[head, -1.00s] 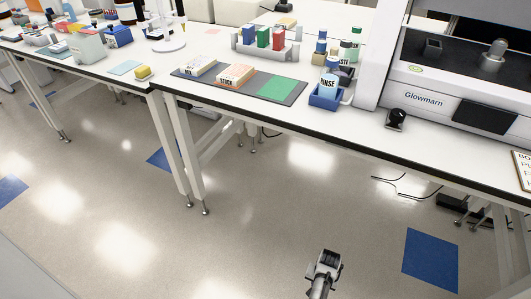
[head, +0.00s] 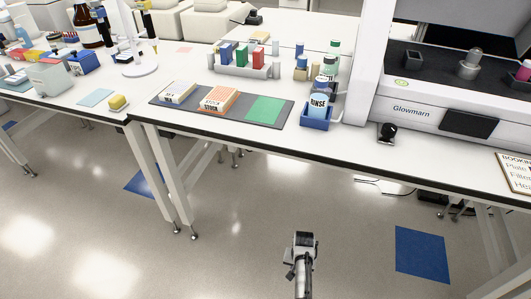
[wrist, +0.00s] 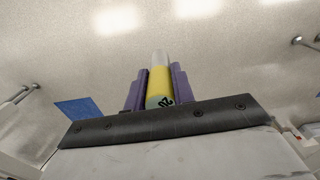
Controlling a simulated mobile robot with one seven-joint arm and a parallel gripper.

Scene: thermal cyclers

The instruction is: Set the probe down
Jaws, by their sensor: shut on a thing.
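My gripper (wrist: 159,92) is shut on a slim upright cylinder, which I take as the probe (wrist: 160,82). The probe has a yellow body, a pale grey tip and a greenish lower band with dark characters. The purple fingers hold it from both sides. In the head view my gripper (head: 302,243) hangs over the open floor, in front of the bench and apart from it. The held probe cannot be made out there.
The white bench (head: 340,145) carries a dark mat (head: 193,104) with two labelled boxes and a green patch. Beside it stand a blue holder (head: 316,122) with a RINSE bottle, a small black object (head: 387,132) and the Glowmarn machine (head: 425,112). Bare bench lies along the front edge.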

